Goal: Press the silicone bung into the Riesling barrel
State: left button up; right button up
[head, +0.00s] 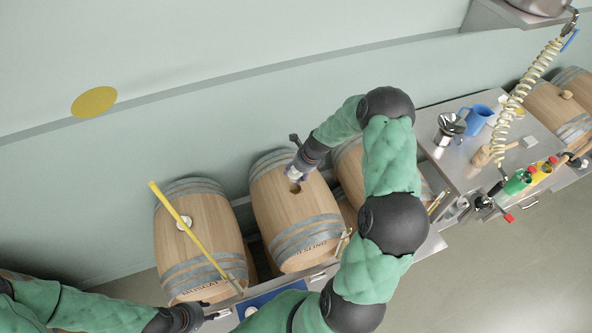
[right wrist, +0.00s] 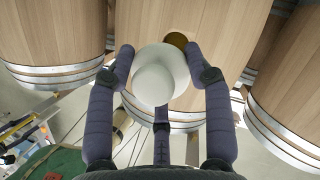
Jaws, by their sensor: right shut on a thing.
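The Riesling barrel (head: 287,220) lies on its side in the middle of the head view, its lettering partly hidden by my right arm. My right gripper (head: 295,174) is over its top near a dark bung hole (head: 295,188). In the right wrist view my right gripper (right wrist: 158,70) is shut on the white silicone bung (right wrist: 158,82). The bung hole (right wrist: 176,40) shows just beyond the bung, partly covered by it; the bung is beside the hole in this view, and I cannot tell its height. My left gripper (head: 203,316) is low at the left; its jaws are unclear.
The Muscat barrel (head: 195,250) stands left, with a white bung (head: 184,222) on it and a yellow stick (head: 185,225) crossing in front. Another barrel (head: 350,170) is partly behind my right arm. A steel table (head: 465,165) with a blue jug (head: 474,119) is at the right.

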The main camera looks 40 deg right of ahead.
jog(key=shift+f+b, duration=1.6)
jog(key=shift+f, duration=1.25)
jog(key=shift+r+p, duration=0.1)
jog(key=shift+p, duration=0.45)
jog(key=shift+f+b, duration=0.9)
jog(key=shift+f, duration=0.55)
jog(key=shift+a+f, duration=0.1)
jog(key=shift+f, duration=0.1)
jog(key=shift+s, duration=0.1)
jog(key=o, duration=1)
jog(key=shift+o, duration=1)
jog(key=shift+f, duration=0.1)
